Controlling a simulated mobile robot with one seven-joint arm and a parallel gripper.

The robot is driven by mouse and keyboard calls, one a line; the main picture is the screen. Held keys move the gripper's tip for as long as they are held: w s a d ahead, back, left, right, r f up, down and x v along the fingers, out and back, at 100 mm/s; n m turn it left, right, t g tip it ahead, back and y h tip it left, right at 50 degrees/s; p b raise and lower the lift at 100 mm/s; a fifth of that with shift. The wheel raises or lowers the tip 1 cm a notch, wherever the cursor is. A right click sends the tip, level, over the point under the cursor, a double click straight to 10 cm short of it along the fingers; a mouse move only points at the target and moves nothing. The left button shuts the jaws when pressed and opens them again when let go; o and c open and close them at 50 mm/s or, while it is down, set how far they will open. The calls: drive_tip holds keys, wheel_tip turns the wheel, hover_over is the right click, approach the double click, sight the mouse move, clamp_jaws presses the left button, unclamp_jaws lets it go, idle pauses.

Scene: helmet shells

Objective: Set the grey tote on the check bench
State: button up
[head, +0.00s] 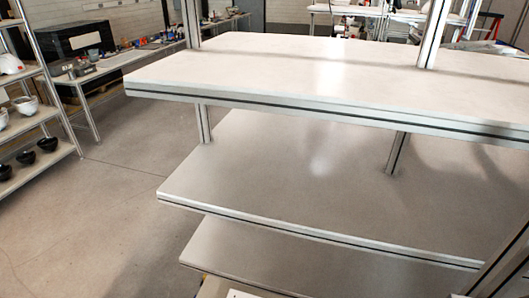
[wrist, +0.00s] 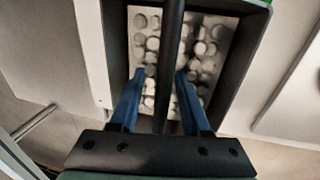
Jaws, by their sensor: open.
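The wrist view shows a dark grey open tote (wrist: 236,60) from above, with several pale, round pieces on its floor. A dark bar (wrist: 172,50) runs across the middle of the tote's opening, like a handle. My gripper (wrist: 160,74) is open, with its two blue fingers on either side of this bar. The bar appears between the fingers, and I cannot tell whether either finger touches it. The tote and my gripper are not visible in the head view. I cannot tell which surface in the head view is the check bench.
An empty white shelf unit (head: 300,75) with several levels fills the head view's middle and right, with metal posts. A rack (head: 35,120) with helmet shells stands at left. A cluttered bench (head: 110,75) is farther back. The floor (head: 120,210) between is clear.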

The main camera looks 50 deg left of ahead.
drive_tip(key=shift+r, duration=0.1)
drive_tip(key=v, duration=1.2)
